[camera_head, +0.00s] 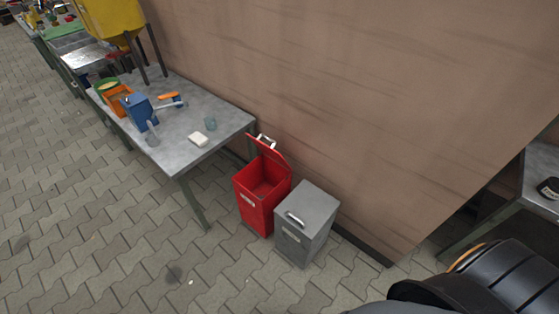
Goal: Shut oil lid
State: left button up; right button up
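A red bin (254,206) stands on the paved floor against the wall, with a light label on its front. Its red lid (269,151) stands raised at the back, tilted up towards the wall, with a pale handle near its top edge. The inside of the bin shows and looks empty. I cannot read whether its label says oil. A grey bin (295,243) stands just to the right of it, with its lid (308,207) down and a handle on top. Neither of my grippers shows; a dark part of my own body fills the bottom right corner.
Another table (535,190) edges in at the right. The paved floor before the bins is clear.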

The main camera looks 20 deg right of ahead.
aim_at(273, 150)
jog(key=l+u, duration=0.1)
jog(key=l, duration=0.3)
jog(key=k+l, duration=0.1)
jog(key=l, duration=0.35)
jog(key=k+l+u, duration=0.15)
jog(key=l, duration=0.7)
jog(key=k+l+u, duration=0.15)
jog(key=l, duration=0.65)
jog(key=i+j+z, duration=0.1)
jog(key=z, duration=0.25)
jog(key=j+z, duration=0.2)
jog(key=z, duration=0.2)
jog(key=i+j+z, duration=0.1)
jog(key=z, duration=0.25)
jog(key=i+j+z, duration=0.1)
jog(key=j+z, duration=0.2)
jog(key=j, duration=1.05)
jog(key=j+z, duration=0.3)
jog(key=j, duration=1.1)
